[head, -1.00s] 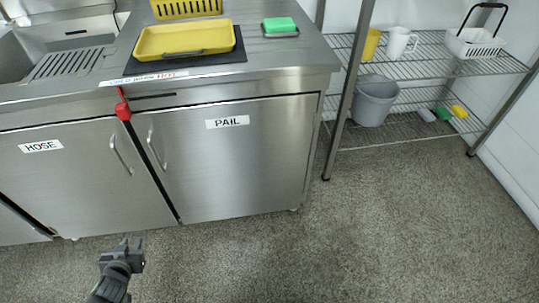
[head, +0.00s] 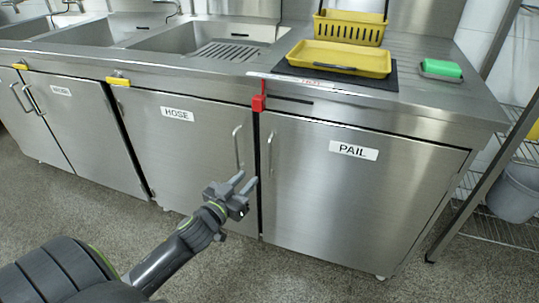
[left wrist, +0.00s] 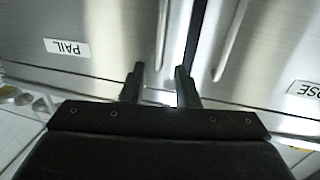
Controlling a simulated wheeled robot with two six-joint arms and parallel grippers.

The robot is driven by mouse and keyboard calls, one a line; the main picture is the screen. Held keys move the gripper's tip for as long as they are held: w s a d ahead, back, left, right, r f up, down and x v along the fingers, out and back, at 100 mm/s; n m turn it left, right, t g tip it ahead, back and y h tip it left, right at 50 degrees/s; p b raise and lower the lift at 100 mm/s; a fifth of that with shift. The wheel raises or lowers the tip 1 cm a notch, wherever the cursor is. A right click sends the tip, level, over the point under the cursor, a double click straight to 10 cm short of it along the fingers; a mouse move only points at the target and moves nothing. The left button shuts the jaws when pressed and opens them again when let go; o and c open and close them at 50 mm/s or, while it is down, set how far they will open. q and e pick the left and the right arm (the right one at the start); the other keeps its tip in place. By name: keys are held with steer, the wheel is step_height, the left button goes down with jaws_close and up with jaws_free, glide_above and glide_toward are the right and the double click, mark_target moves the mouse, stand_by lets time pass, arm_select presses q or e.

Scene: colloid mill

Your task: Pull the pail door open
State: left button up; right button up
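The PAIL door (head: 345,200) is a flat steel cabinet door, closed, with a white label and an upright bar handle (head: 270,152) near its left edge. My left gripper (head: 246,182) is open and empty, in front of the gap between the PAIL and HOSE doors, lower than the PAIL handle's middle. In the left wrist view the picture is upside down; the PAIL handle (left wrist: 162,35) lines up between the two spread fingers (left wrist: 158,82), beyond their tips. I see no contact. My right gripper is out of view.
The HOSE door (head: 180,150) is closed, its handle (head: 237,146) close by on the left. A red block (head: 258,103) hangs at the counter edge above the gap. A yellow tray (head: 340,58) stands on the counter. A wire shelf with a grey pail (head: 515,192) stands at right.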

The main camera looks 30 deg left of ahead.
arm_select(q)
glide_above(269, 175)
steer(key=shift+w+a, duration=0.1)
steer(key=shift+w, duration=0.2)
jaws_close()
stand_by(0.3)
